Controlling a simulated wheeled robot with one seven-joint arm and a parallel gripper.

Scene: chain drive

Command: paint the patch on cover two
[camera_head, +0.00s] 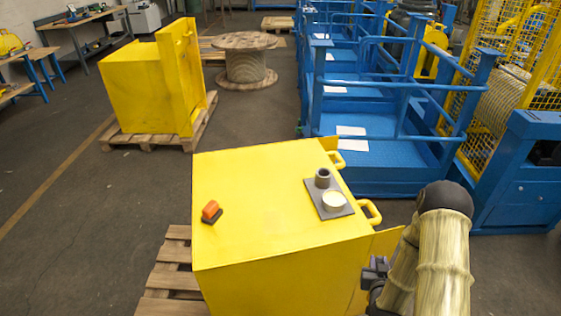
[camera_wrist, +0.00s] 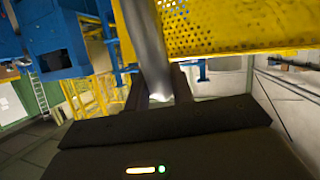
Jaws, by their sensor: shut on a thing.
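A yellow box-shaped cover (camera_head: 255,240) stands in front of me. A second yellow cover (camera_head: 140,85) stands farther back at the left. I see no number on either, and no patch that I can make out. On the near cover's top, a grey plate (camera_head: 316,205) holds an open tin with pale contents (camera_head: 334,201) and a dark cup (camera_head: 322,178). An orange-topped dark block (camera_head: 211,212) lies at the top's left. My gripper (camera_head: 374,275) is low beside the near cover's right side. In the wrist view its jaws (camera_wrist: 160,98) are shut on a grey rod-like thing (camera_wrist: 143,40), blurred; its far end is out of view.
Wooden pallets sit under the near cover (camera_head: 172,280) and the far one (camera_head: 202,124). Two yellow handles (camera_head: 370,212) stick out on the near cover's right. Blue railed platforms (camera_head: 385,155) fill the right. A cable drum (camera_head: 246,60) stands behind; the left floor is clear.

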